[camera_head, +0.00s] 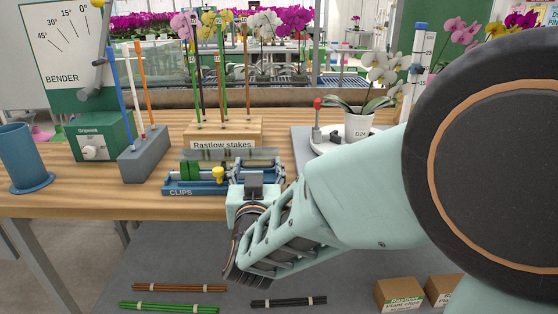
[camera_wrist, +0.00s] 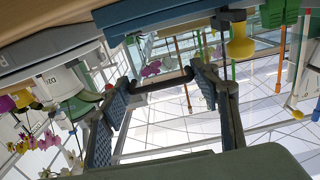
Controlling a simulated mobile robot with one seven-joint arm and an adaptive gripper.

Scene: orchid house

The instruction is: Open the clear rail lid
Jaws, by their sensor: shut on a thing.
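The blue clips rail (camera_head: 205,187), labelled CLIPS, lies along the front edge of the wooden bench. Its clear lid (camera_head: 235,153) shows as a thin greyish see-through strip above the rail; its exact tilt is hard to tell. My gripper (camera_head: 257,172) is at the right part of the rail, its fingertips partly hidden by my wrist. In the wrist view, my gripper (camera_wrist: 160,90) has its two fingers at either end of a dark bar (camera_wrist: 160,84), which looks like the lid's handle, and is shut on it. The rail's blue underside (camera_wrist: 165,22) is close above.
A yellow knob (camera_head: 218,174) and green clips (camera_head: 190,170) are on the rail. The Rastlow stakes block (camera_head: 222,133) stands behind it. A grey rod holder (camera_head: 143,155) is at left.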

